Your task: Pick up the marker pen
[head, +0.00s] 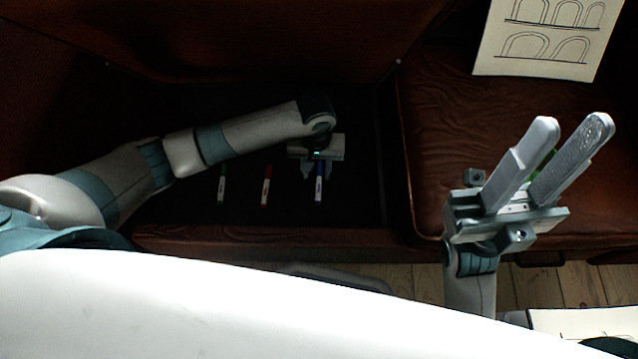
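Three marker pens lie in a row on a dark, recessed surface in the middle of the head view. They are a green-capped marker (222,185), a red-capped marker (266,185) and a blue-capped marker (319,188). My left gripper (317,172) is over the upper end of the blue-capped marker, with its fingers apart on either side of it. The gripper hides that end, and I cannot tell whether it touches the pen. My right gripper (572,122) is raised at the right with its fingers apart. A bit of green shows between them, which I cannot identify.
A reddish-brown leather seat (440,130) lies to the right of the recess, with a raised edge between. A sheet with arch drawings (545,38) is at the top right. Floorboards (580,285) and another sheet (585,320) show at the lower right.

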